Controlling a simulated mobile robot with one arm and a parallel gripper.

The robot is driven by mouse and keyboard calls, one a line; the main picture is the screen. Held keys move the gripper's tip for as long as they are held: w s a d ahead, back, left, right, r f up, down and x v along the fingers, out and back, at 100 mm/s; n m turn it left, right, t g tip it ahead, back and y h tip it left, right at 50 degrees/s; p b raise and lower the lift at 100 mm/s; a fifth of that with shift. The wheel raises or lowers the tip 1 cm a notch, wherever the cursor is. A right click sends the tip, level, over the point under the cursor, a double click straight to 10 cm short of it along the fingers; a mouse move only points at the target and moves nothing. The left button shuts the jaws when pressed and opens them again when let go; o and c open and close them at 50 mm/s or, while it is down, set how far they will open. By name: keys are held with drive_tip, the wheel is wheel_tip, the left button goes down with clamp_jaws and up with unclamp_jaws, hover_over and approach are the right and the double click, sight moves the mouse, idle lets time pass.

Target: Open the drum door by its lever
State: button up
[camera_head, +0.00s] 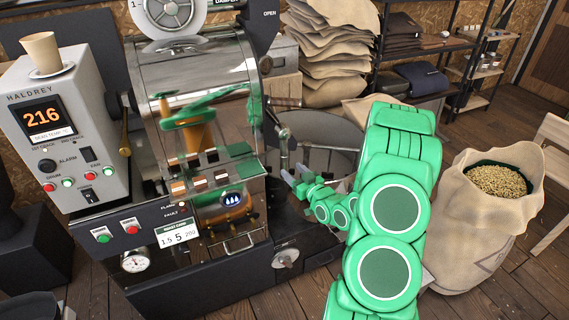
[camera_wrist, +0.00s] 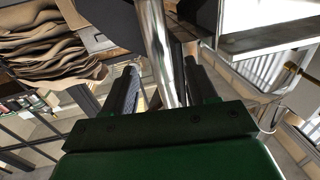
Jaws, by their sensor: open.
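My gripper (camera_head: 294,174) is at the front right of the roaster, with its jaws open. A grey metal lever (camera_head: 283,148) hangs down by the drum front, just above and behind my fingertips. In the wrist view a shiny metal bar (camera_wrist: 160,50) runs between my two fingers (camera_wrist: 163,88), with gaps beside it; it looks like this lever, but I cannot tell whether a finger touches it. The polished drum roaster (camera_head: 195,75) stands left of my gripper. The drum door itself is edge-on and mostly hidden in the head view.
A round cooling tray (camera_head: 325,135) lies just behind my gripper. A control box (camera_head: 65,130) with a cup (camera_head: 41,52) stands left. A sack of beans (camera_head: 490,215) stands right. Folded sacks (camera_head: 330,50) are piled behind.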

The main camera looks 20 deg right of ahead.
sight(287, 165)
drive_tip(key=shift+w+a, duration=0.25)
drive_tip(key=shift+w, duration=1.25)
drive_tip(key=shift+w+a, duration=0.2)
drive_tip(key=shift+w, duration=1.3)
drive_tip(key=shift+c, duration=0.2)
clamp_jaws()
